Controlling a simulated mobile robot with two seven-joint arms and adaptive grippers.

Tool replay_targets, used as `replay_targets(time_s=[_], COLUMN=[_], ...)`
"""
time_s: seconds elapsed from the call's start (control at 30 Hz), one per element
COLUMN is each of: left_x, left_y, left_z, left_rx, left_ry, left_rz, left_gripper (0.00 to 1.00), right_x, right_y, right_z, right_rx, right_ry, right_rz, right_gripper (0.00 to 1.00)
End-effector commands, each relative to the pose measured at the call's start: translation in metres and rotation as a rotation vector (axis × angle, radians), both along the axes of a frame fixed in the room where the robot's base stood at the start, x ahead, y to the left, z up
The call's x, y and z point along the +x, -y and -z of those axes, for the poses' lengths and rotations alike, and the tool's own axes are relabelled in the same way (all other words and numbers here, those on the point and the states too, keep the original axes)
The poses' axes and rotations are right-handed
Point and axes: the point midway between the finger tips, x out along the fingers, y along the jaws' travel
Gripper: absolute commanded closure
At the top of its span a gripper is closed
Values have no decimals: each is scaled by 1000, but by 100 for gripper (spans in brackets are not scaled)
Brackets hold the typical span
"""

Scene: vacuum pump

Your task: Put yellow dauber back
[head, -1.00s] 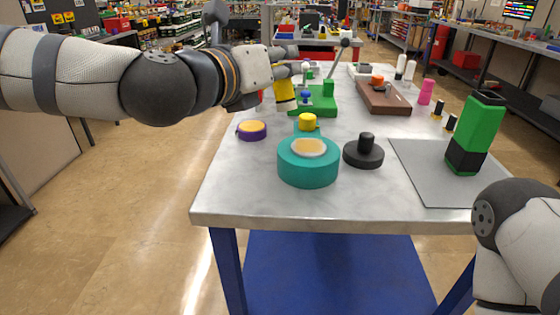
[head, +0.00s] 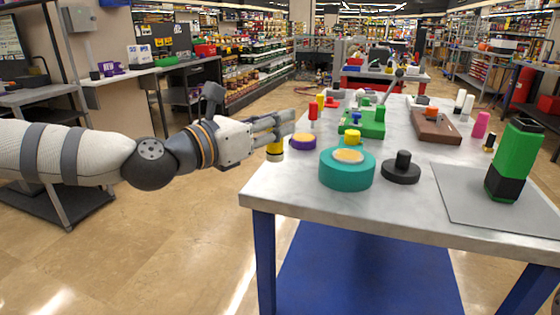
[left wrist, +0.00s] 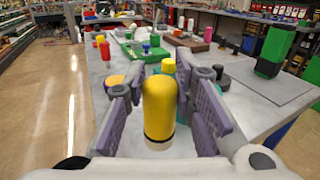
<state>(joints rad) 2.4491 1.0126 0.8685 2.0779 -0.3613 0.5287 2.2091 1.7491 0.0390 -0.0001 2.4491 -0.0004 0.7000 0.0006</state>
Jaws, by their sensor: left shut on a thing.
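My left gripper (head: 280,128) is shut on the yellow dauber (head: 274,149), with fingers on either side of it. The dauber is a yellow cylinder with a dark band and a pale lower end. In the head view it appears at the table's left edge, roughly upright; its height above the table is unclear. In the left wrist view the dauber (left wrist: 160,108) stands between the purple finger pads of the gripper (left wrist: 161,98). A red dauber-like bottle (head: 313,112) stands on the table beyond, with smaller yellow and red ones behind it. My right gripper is not in view.
A purple-rimmed disc (head: 302,142), teal round container (head: 347,175) and black knobbed disc (head: 402,170) sit near the table's front. Behind are a green fixture (head: 372,129) and brown board (head: 435,128). A green-black block (head: 515,160) stands on a grey mat (head: 465,205).

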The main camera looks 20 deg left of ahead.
Motion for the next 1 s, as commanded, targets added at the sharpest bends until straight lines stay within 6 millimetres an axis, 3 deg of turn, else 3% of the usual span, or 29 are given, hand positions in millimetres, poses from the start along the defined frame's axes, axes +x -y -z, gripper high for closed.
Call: replay_targets(time_s=[0.03, 0.23, 0.3, 0.4, 0.87, 0.9, 0.97, 1.0], left_x=[11, 30, 38, 36, 36, 35, 35, 35], left_y=[-2, -6, -7, -7, -7, -7, -7, -7], left_z=[25, 42, 55, 72, 81, 79, 79, 78], left_rx=[1, 0, 1, 0, -2, -2, -2, -2], left_ry=[-19, -6, -10, -8, -2, -1, -1, 0], left_rz=[-2, -1, -1, 0, 0, 0, 0, 0], left_gripper=[99, 99, 99, 99, 99, 69, 56, 56], right_x=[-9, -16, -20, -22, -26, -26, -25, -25], right_y=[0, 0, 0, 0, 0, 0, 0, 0], right_z=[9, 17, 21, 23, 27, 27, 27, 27], right_rx=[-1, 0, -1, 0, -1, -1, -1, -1], right_ry=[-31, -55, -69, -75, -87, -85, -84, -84], right_rz=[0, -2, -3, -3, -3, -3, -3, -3], right_gripper=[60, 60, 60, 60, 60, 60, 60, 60])
